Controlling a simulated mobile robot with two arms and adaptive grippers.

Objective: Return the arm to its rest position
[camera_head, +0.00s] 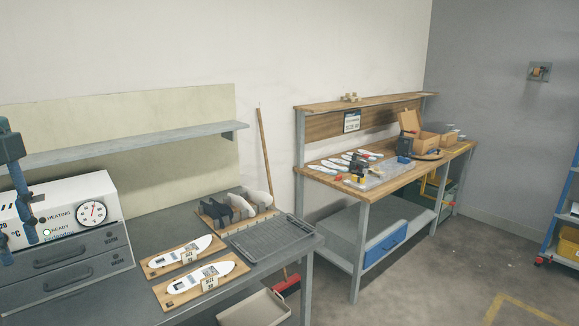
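Neither of my grippers can be seen in the head view, so what they hold is hidden. A dark blue post (22,195) with a block on top stands at the far left edge, cut off by the frame; I cannot tell what it belongs to. Two white insole-shaped pieces lie on wooden boards on the near grey table: one board is farther back (154,271) and one nearer (166,299).
A heating unit (62,204) with a dial stands at the left. A wooden rack (209,220) of dark and pale insoles and a grey ridged tray (270,243) sit on the table. A cluttered wooden workbench (402,181) stands behind right. Floor at right is mostly clear.

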